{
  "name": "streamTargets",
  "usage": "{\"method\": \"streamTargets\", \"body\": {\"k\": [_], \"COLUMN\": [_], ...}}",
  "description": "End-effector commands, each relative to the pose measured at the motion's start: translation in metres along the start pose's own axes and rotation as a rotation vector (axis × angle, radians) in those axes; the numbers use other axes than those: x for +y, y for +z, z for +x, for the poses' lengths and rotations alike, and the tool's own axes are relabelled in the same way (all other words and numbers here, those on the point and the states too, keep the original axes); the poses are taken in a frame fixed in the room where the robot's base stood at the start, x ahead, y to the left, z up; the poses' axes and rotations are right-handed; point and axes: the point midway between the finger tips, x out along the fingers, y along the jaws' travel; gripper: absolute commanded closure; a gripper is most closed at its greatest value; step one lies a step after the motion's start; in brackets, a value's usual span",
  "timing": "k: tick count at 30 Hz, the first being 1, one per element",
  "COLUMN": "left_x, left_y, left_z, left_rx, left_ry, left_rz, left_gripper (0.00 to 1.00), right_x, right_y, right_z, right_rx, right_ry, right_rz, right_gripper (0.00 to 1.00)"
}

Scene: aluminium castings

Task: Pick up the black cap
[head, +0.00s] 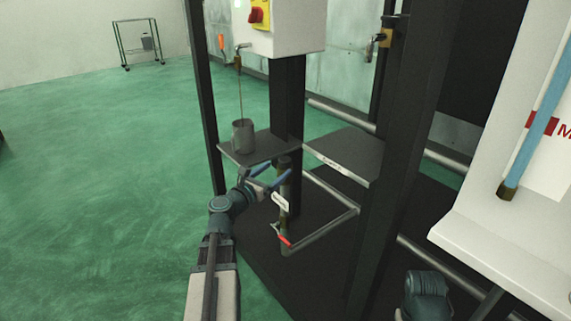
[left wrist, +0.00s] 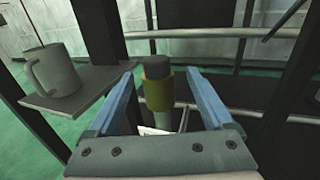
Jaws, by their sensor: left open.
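The black cap (left wrist: 160,69) is a short dark cylinder on top of a brass fitting (left wrist: 158,93) in the left wrist view. In the head view the cap (head: 284,161) tops an upright pipe (head: 285,195) beside the dark post. My left gripper (head: 275,175) is open, with its blue fingers pointing toward the pipe top. In the left wrist view the fingers (left wrist: 160,84) appear on either side of the fitting and cap, with gaps visible. Nothing is held. My right gripper is out of view; only part of that arm shows at the lower right.
A grey mug (head: 243,136) stands on a small shelf (head: 262,148) left of the pipe. A second shelf (head: 345,155) is to the right. Dark posts (head: 289,95) flank the area. A red-handled valve (head: 284,240) sits low on the pipe. Green floor lies open at left.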

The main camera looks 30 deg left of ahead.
Motion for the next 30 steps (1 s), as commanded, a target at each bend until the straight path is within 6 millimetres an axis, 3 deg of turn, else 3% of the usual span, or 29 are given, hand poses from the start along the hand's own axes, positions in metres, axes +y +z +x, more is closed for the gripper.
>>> {"method": "streamTargets", "body": {"k": [1,6,17,30], "left_x": [0.001,0.001,0.0,0.006], "left_y": [0.0,0.0,0.0,0.003], "left_z": [0.013,0.035,0.045,0.095], "left_rx": [0.0,0.0,0.0,0.0], "left_ry": [-0.003,-0.002,-0.001,-0.001], "left_rz": [0.0,0.0,0.001,0.001], "left_gripper": [0.15,0.15,0.15,0.15], "right_x": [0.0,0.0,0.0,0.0], "right_y": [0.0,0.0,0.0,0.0], "right_z": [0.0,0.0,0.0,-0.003], "right_rx": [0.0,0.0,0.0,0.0], "right_ry": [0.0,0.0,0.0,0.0], "right_rz": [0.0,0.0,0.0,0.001], "right_gripper": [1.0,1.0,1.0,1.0]}}
